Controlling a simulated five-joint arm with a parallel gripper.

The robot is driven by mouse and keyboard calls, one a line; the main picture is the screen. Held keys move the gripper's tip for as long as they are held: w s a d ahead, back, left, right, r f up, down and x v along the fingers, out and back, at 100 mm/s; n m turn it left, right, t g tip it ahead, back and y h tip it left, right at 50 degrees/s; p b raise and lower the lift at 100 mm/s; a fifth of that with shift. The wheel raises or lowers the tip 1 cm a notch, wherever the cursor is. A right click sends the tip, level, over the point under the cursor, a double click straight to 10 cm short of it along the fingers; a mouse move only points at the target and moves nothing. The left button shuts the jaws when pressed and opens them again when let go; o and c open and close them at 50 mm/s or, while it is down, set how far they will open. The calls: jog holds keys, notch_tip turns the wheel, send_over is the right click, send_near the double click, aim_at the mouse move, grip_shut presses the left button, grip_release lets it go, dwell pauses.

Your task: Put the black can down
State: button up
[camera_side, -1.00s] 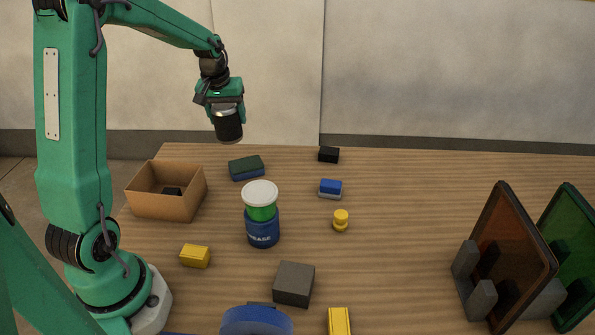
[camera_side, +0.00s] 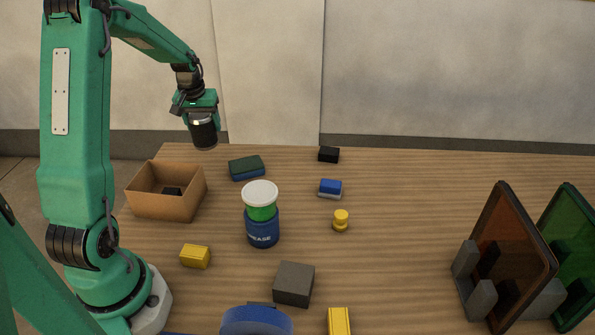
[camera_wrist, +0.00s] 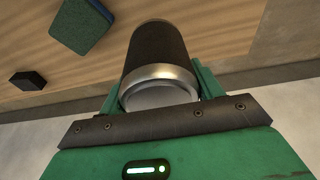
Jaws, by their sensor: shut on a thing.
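The black can (camera_side: 203,133) is a dark cylinder with a silver rim. My gripper (camera_side: 201,118) is shut on it and holds it in the air above the back left edge of the table (camera_side: 420,210). In the wrist view the can (camera_wrist: 155,55) sits between the two green fingers of my gripper (camera_wrist: 160,88), its metal end toward the camera. The can hangs nearly upright in the side view, and its lower end is clear of the table top.
A cardboard box (camera_side: 155,205) holding a dark block stands below. A green-and-blue sponge-like block (camera_side: 246,168) lies right of it. A blue grease tub with a green, white-lidded container (camera_side: 262,228), small blocks and upright panels (camera_side: 510,260) stand farther right. The back right is clear.

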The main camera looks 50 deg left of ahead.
jog(key=shift+s+a+f, duration=0.15)
jog(key=shift+a+f, duration=0.6)
jog(key=shift+f, duration=0.35)
jog(key=shift+s+a+f, duration=0.15)
jog(key=shift+a+f, duration=0.55)
jog(key=shift+f, duration=0.4)
jog(key=shift+s+a+f, duration=0.15)
jog(key=shift+a+f, duration=0.6)
jog(key=shift+f, duration=0.35)
jog(key=shift+f, duration=0.2)
jog(key=o, duration=1.2)
jog(key=shift+r, duration=0.1)
jog(key=v, duration=1.2)
jog(key=shift+d+r, duration=0.1)
jog(key=shift+w+d, duration=0.1)
